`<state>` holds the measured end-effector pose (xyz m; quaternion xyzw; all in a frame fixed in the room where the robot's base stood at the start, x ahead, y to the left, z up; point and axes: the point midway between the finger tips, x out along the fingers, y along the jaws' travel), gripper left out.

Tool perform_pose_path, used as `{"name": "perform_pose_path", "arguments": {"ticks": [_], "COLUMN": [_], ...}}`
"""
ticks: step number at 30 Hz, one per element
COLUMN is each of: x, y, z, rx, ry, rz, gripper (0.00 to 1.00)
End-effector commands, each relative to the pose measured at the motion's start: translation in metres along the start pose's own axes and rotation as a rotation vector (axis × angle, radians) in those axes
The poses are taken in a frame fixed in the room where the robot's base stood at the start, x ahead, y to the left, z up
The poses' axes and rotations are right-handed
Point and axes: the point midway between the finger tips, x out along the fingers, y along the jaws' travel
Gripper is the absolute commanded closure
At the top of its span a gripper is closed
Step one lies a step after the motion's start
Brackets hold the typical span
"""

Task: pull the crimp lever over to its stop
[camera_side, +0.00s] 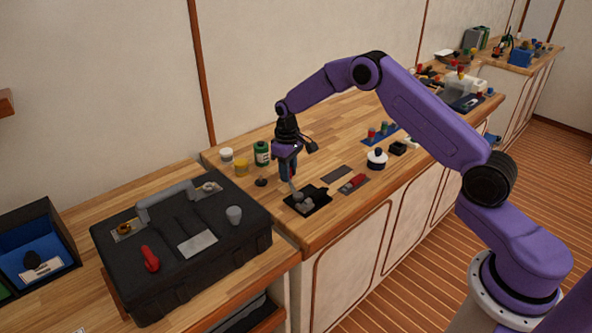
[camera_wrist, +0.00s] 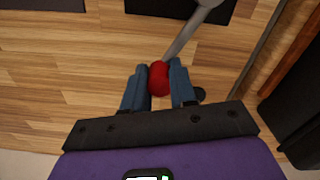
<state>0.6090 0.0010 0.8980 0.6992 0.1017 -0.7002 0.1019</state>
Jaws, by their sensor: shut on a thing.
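The crimp lever shows in the wrist view as a grey metal rod (camera_wrist: 181,42) with a red knob (camera_wrist: 159,78) at its end. My gripper (camera_wrist: 159,82) has its two blue fingers shut on the red knob, one on each side. In the side view, my gripper (camera_side: 289,178) points down at the small grey crimp tool (camera_side: 304,203), which stands on a black base plate (camera_side: 318,194) near the bench's front edge. The rod leans up from the tool to the fingers. The knob is hidden by the fingers in the side view.
A black toolbox (camera_side: 110,243) stands left of the tool. A green jar (camera_side: 262,154) and a yellow jar (camera_side: 242,169) stand behind. A red-handled tool (camera_side: 353,183) and a white-and-navy pot (camera_side: 377,158) lie to the right. The bench between is mostly clear.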

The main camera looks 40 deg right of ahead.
Motion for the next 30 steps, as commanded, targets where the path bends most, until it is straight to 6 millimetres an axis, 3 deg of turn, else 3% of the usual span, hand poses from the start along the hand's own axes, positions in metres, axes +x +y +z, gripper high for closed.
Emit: {"name": "perform_pose_path", "arguments": {"ticks": [15, 30], "x": [-0.001, -0.001], "y": [-0.028, -0.034], "z": [-0.018, -0.021], "rx": [-0.354, -0.426], "ry": [0.006, 0.006], "rz": [0.001, 0.001], "gripper": [1.0, 1.0]}}
